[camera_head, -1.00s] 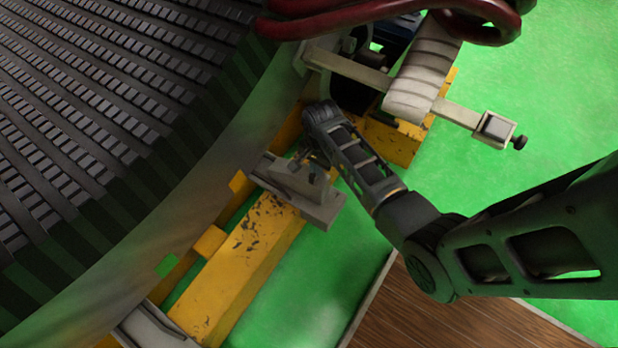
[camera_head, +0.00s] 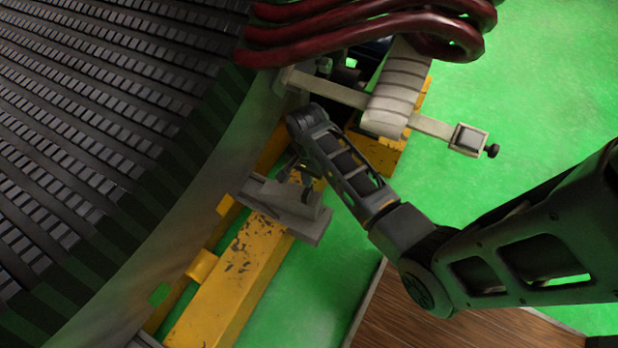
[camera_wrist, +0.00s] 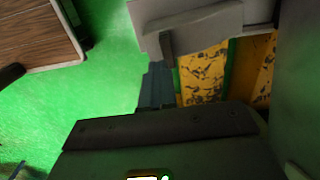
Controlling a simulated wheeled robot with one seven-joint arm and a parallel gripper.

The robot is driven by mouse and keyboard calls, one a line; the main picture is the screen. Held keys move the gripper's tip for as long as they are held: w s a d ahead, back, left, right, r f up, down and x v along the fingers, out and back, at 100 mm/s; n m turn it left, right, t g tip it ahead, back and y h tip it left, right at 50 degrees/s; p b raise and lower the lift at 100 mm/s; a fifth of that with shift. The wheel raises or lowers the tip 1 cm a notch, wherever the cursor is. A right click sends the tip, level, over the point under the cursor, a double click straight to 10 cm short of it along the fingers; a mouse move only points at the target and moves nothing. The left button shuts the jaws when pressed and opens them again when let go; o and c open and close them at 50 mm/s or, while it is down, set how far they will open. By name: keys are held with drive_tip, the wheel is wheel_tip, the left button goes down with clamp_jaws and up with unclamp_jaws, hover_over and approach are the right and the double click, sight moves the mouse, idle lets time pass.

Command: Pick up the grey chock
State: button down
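The grey chock (camera_head: 275,202) is a stepped grey block on the yellow beam, beside the large curved stator. In the wrist view the chock (camera_wrist: 205,27) fills the top middle, with an upright plate on its near side. My gripper (camera_head: 294,172) is at the end of my dark arm, pointing down just above the chock's upper part. In the wrist view bluish-grey finger parts of my gripper (camera_wrist: 157,86) show just below the chock's upright plate. The gap between the fingers is hidden, and I cannot tell whether they touch the chock.
The stator (camera_head: 90,120) with dark slotted rows fills the left. The yellow beam (camera_head: 235,285) runs beneath the chock. Dark red tubes (camera_head: 370,25) and a grey bar with a wrapped block (camera_head: 395,90) are above. Green floor (camera_head: 530,100) is open at right.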

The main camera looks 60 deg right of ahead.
drive_tip(key=shift+c, duration=1.9)
unclamp_jaws()
drive_tip(key=shift+w, duration=0.1)
